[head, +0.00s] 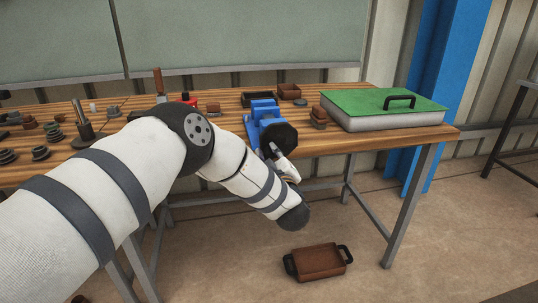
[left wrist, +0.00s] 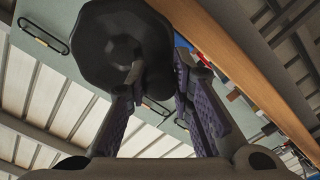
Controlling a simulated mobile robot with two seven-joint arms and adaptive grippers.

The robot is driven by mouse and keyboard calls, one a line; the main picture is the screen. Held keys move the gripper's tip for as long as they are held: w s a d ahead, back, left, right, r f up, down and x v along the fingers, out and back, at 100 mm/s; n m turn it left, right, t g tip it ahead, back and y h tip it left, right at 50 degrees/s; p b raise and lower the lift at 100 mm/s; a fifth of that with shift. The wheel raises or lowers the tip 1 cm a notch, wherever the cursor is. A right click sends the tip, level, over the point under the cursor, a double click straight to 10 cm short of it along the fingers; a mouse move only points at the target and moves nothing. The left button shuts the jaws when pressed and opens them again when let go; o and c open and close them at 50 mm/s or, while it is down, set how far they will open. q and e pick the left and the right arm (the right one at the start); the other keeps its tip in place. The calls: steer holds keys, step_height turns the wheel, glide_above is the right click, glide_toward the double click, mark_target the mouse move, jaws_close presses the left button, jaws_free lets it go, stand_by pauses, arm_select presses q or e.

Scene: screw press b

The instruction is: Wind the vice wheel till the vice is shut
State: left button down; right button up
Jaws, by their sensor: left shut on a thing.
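The blue vice (head: 262,108) is mounted at the front edge of the wooden bench. Its black, many-sided wheel (head: 279,137) faces out from the edge. In the left wrist view the wheel (left wrist: 110,35) is large and close at upper left. My left gripper (head: 276,150) is at the wheel's lower side, and my forearm comes up to it from below. In the left wrist view its two fingers (left wrist: 158,78) lie on either side of the wheel's lower right part, shut on it. The exact contact is partly hidden, and I cannot tell the gap between the vice jaws. My right gripper is out of view.
A green-topped case (head: 390,108) with a black handle stands on the bench (head: 400,136) at right. Brown blocks (head: 319,115) and small trays (head: 289,91) lie near the vice. Several discs are at left. A brown tray (head: 319,262) is on the floor. Floor right of it is clear.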

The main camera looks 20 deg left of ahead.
arm_select(q)
steer(key=c, duration=1.4)
jaws_free()
steer(key=shift+s, duration=0.1)
steer(key=v, duration=1.2)
